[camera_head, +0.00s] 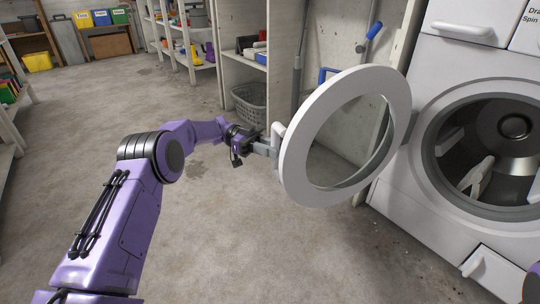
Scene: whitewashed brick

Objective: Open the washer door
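The washer (408,199) stands at the right, with its round opening facing me and the drum (480,150) visible inside. Its round white door (301,150) is swung wide open to the left, hinged at the opening's left side. The door has a clear window and a white handle (278,132) on its far left edge. My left gripper (270,149) is at this handle and appears to touch it. Its fingers are small and partly hidden by the handle and door rim, so their grip is unclear. My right gripper is out of view.
A shelf unit with a grey basket (249,104) stands behind the door. Blue-handled tools (372,33) lean beside the washer. The concrete floor at left and centre is clear.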

